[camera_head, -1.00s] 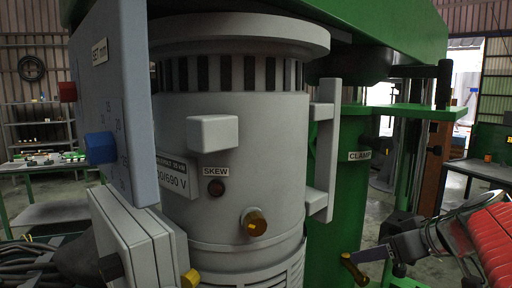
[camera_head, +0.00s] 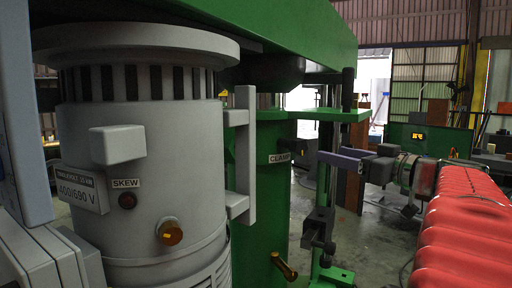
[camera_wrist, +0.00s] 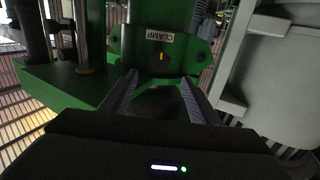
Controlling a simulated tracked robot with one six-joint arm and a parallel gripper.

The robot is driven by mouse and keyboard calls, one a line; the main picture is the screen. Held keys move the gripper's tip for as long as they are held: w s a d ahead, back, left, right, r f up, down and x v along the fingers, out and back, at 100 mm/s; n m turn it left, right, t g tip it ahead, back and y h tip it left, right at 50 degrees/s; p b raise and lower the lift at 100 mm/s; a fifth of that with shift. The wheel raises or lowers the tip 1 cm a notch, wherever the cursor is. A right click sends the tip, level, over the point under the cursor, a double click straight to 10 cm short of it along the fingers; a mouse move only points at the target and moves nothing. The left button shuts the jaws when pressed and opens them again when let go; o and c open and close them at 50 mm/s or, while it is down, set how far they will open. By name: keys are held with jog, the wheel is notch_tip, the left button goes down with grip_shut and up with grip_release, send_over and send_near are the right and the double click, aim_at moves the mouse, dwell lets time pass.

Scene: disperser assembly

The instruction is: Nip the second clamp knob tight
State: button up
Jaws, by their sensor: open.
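A green column (camera_head: 262,190) carries a white CLAMP label (camera_head: 281,158), which also shows in the wrist view (camera_wrist: 160,35). In the wrist view a dark clamp knob (camera_wrist: 161,60) with a small orange mark sits just below that label. My gripper (camera_wrist: 158,82) is open, its two fingers spread either side of the knob's line in that view. I cannot tell how far the tips are from it. In the head view my gripper (camera_head: 328,158) points left towards the column, right of the label. A brass handle (camera_head: 284,266) sticks out lower on the column.
A large grey motor housing (camera_head: 140,130) with a SKEW label and brass knob (camera_head: 170,232) stands left. A grey bracket (camera_head: 240,150) projects beside it. A green overhead beam (camera_head: 300,30) and a green side plate (camera_head: 330,114) lie above my gripper. Open floor shows further right.

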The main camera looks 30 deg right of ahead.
aim_at(303, 147)
jog(key=shift+w, duration=0.1)
jog(key=w, duration=1.3)
jog(key=shift+w+a, duration=0.25)
jog(key=shift+w, duration=0.05)
jog(key=shift+c, duration=0.4)
jog(key=c, duration=0.9)
